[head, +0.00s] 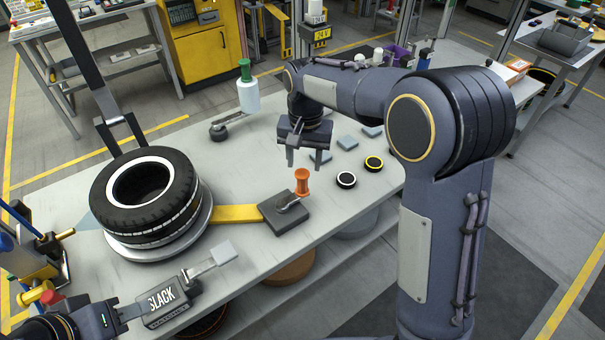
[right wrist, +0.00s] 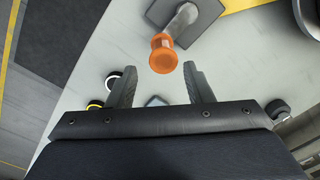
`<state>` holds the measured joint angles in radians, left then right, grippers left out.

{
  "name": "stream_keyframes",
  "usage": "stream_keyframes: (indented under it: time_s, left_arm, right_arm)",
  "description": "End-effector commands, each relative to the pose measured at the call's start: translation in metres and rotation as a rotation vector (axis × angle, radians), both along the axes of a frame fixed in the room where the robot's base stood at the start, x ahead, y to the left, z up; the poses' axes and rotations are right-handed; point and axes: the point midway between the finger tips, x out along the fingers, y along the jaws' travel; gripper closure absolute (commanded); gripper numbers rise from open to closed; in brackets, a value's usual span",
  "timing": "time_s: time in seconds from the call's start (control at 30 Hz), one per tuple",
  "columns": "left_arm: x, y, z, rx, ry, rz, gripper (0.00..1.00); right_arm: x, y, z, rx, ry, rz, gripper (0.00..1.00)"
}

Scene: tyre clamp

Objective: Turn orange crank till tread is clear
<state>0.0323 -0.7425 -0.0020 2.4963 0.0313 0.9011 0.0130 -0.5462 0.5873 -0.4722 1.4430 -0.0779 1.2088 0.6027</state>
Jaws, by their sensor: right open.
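The orange crank handle (head: 302,182) stands upright on the crank arm of a dark grey block (head: 285,212) on the table. A yellow bar (head: 236,214) runs from that block to the round metal plate (head: 147,248) under the black tyre (head: 178,215). My right gripper (head: 304,162) is open and empty, fingers down, just above and behind the handle. In the right wrist view the orange handle (right wrist: 164,54) shows just beyond and between the fingertips (right wrist: 158,75), apart from them. My left gripper (head: 112,317) is at the lower left, against a grey box marked SLACK (head: 162,301); its grip is unclear.
A dark upright arm (head: 92,70) reaches down to the tyre's back. A green-capped white bottle (head: 248,92) and a small lever (head: 222,129) stand behind. A white-topped puck (head: 346,180), a yellow-ringed puck (head: 374,163) and grey pads (head: 347,143) lie right of the handle.

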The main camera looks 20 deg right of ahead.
Motion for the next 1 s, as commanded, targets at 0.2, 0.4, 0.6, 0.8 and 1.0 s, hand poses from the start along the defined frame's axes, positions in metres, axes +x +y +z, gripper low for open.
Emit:
stream_keyframes:
  time_s: [0.2,0.4,0.6,0.8,1.0]
  left_arm:
    - [0.0,0.0,0.004,0.0,0.0,0.0,0.64]
    - [0.0,0.0,0.007,0.0,0.0,0.0,0.64]
    - [0.0,0.0,0.01,0.0,0.0,0.0,0.64]
    - [0.0,0.0,0.01,0.0,0.0,0.0,0.64]
    - [0.0,0.0,0.01,0.0,0.0,0.0,0.64]
  right_arm:
    - [0.005,0.004,-0.02,-0.023,0.007,-0.003,0.54]
    - [0.004,0.003,-0.053,-0.022,0.007,-0.004,0.54]
    - [0.005,0.004,-0.075,-0.021,0.004,-0.002,0.54]
    - [0.005,0.004,-0.08,-0.02,0.002,-0.002,0.54]
    - [0.005,0.004,-0.08,-0.02,0.002,-0.002,0.61]
